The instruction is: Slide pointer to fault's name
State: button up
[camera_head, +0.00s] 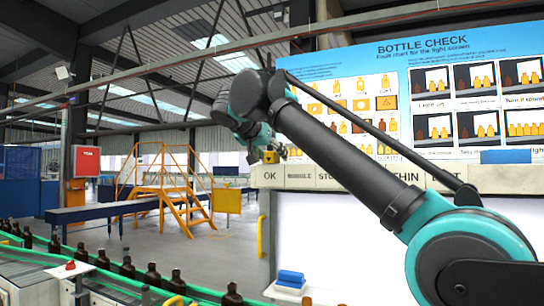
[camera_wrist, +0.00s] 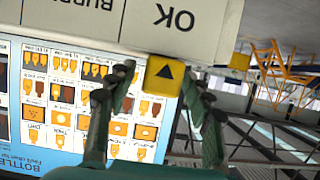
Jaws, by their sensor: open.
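A yellow pointer (camera_head: 270,156) stands on top of the label strip (camera_head: 297,177), above the name OK. In the wrist view the pointer (camera_wrist: 164,77) shows a black triangle aimed at OK (camera_wrist: 175,17). My gripper (camera_wrist: 164,84) is open, with one dark finger on each side of the pointer; I cannot tell whether they touch it. In the head view my gripper (camera_head: 262,146) is small, at the strip's left end. BUBBLE follows OK, then a name starting STO; my arm hides the middle names, and THIN shows further right. The fault chart (camera_head: 361,92) hangs above the strip.
A white panel (camera_head: 330,235) lies below the strip. A blue item (camera_head: 290,278) rests at its lower left. A blue block (camera_head: 505,157) sits near the strip's right end. Several amber bottles (camera_head: 152,275) line a conveyor at lower left. The strip's top near the pointer looks clear.

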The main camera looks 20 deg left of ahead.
jog(key=shift+w, duration=0.15)
jog(key=shift+c, duration=0.3)
grip_shut()
